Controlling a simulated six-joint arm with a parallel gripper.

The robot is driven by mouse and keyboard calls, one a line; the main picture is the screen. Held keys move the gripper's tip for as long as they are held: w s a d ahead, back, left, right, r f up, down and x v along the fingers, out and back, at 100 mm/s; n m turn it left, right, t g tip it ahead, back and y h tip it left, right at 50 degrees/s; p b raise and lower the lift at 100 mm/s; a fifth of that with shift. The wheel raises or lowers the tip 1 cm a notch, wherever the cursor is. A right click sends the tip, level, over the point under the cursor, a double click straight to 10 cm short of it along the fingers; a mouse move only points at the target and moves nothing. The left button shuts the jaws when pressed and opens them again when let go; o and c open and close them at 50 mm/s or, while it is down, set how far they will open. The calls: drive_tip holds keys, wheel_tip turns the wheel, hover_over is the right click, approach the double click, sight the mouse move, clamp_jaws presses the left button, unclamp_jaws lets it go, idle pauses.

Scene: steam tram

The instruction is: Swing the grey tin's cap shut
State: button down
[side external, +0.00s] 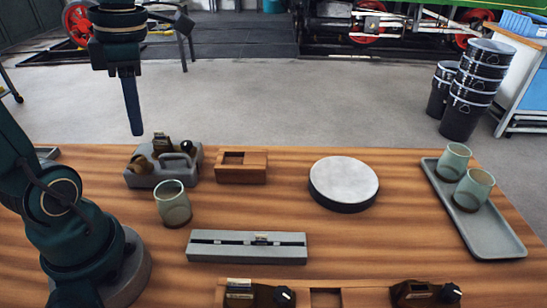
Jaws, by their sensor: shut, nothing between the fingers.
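The grey tin (178,174) seems to be the squat grey container with a loop handle at the back left of the table. Small brown and dark parts stand on its top, one with a pale label; which of them is the cap, and how far open it is, I cannot tell at this size. My gripper (135,130) points straight down, its fingers together and empty. In the picture its tip is just above the tin's left rear side, apart from it.
A wooden block (241,175) sits right of the tin, and a green cup (173,208) stands in front.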

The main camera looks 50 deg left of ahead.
sight(139, 158)
drive_tip(key=s+a+f+n+g+h, duration=0.2)
drive_tip(key=a+n, duration=0.5)
drive_tip(key=n, duration=0.1)
drive_tip(key=shift+w+a+f, duration=0.1)
drive_tip(key=shift+f, duration=1.45)
drive_tip(key=shift+w+a+f, duration=0.1)
drive_tip(key=shift+a+f, duration=0.05)
drive_tip(key=shift+f, duration=1.4)
drive_tip(key=shift+w+a+f, duration=0.1)
drive_tip(key=shift+f, duration=1.45)
drive_tip(key=shift+w+a, duration=0.2)
drive_tip(key=shift+w, duration=0.4)
drive_tip(key=shift+w+a, duration=0.75)
drive_tip(key=shift+a, duration=0.25)
drive_tip(key=shift+a+n+h, duration=0.3)
drive_tip(key=shift+n+h, duration=0.1)
drive_tip(key=shift+n, duration=0.7)
drive_tip(key=shift+a+n+h, duration=0.3)
drive_tip(key=shift+n+h, duration=0.1)
drive_tip(key=shift+n, duration=0.7)
drive_tip(key=shift+s, duration=0.1)
